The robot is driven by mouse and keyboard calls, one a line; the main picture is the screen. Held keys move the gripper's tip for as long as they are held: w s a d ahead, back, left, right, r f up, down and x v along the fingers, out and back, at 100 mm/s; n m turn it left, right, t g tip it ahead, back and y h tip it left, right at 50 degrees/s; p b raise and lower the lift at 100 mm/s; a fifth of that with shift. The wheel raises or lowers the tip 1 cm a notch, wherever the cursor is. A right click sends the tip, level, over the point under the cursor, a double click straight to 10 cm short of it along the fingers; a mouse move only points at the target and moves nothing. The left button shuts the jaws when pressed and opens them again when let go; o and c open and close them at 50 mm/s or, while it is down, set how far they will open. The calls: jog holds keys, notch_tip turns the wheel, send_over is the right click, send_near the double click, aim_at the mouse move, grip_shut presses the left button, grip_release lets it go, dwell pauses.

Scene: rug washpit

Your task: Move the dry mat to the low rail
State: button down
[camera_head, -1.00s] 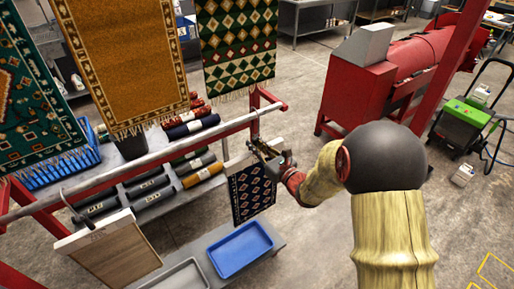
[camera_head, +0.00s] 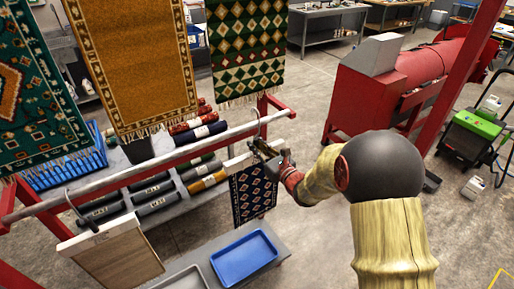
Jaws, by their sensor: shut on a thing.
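A small dark blue patterned mat (camera_head: 254,196) hangs from a pale clamp hanger (camera_head: 238,161) near the right end of the low rail. My gripper (camera_head: 268,154) is shut on this hanger at its upper right. The low rail (camera_head: 168,160) is a grey bar on a red frame, running from lower left to upper right. The hanger's thin hook (camera_head: 258,120) shows at the rail near its right end. I cannot tell whether it rests on the rail.
A beige mat on another hanger (camera_head: 110,250) hangs at the rail's left. A blue tray (camera_head: 244,258) lies on a grey bench below. Large rugs (camera_head: 130,60) hang behind, above rolled rugs (camera_head: 195,125). A red machine (camera_head: 380,95) stands at the right, with open floor before it.

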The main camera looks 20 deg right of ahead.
dwell(0.4)
jog(key=shift+f+b, duration=1.75)
jog(key=shift+f, duration=0.3)
jog(key=c, duration=1.8)
grip_release()
jog(key=shift+o, duration=0.3)
jog(key=shift+s, duration=0.15)
